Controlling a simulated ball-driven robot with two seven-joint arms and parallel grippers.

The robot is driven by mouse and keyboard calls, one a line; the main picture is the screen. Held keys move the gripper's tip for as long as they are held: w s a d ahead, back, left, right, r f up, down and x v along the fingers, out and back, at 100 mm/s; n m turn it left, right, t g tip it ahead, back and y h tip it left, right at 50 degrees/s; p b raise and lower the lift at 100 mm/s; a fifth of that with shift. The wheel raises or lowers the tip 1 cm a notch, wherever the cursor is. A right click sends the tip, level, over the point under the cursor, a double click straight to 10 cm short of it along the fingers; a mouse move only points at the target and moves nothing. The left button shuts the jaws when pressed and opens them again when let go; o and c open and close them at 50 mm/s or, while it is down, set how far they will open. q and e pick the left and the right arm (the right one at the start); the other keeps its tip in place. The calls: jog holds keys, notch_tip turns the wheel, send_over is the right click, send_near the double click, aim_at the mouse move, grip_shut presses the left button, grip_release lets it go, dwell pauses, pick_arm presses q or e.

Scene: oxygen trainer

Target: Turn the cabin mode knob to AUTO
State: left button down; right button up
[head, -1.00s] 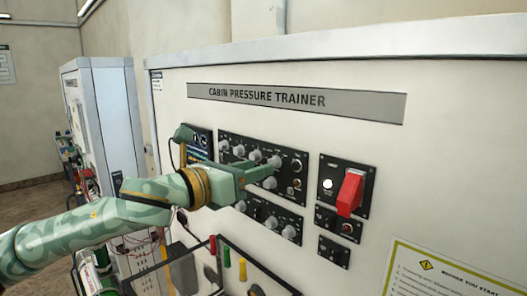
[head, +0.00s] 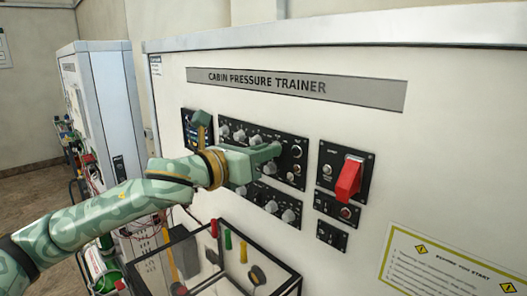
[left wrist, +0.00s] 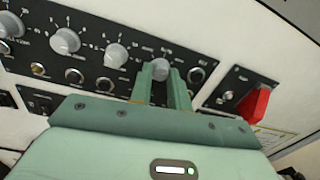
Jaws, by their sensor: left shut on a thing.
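The cabin mode knob, by its place a grey round knob (left wrist: 160,68) at the right end of a row on the black upper panel (head: 234,124), sits between my left gripper's fingertips. My left gripper (head: 274,150) reaches in from the left and hides this knob in the head view. In the left wrist view its two green fingers (left wrist: 161,76) are shut on the knob's sides. The knob's label is too small and partly covered to read its setting. My right gripper is not in view.
A red guarded switch (head: 348,180) juts out to the right of the gripper. A lower panel of knobs (head: 270,204) lies beneath. A clear, dark-edged case (head: 228,262) with coloured handles stands below.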

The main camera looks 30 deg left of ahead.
pick_arm(q)
jog(key=n+p, duration=0.4)
jog(key=n, duration=1.6)
jog(key=shift+t, duration=0.3)
jog(key=shift+f, duration=0.1)
dwell(0.4)
jog(key=c, duration=1.3)
grip_release()
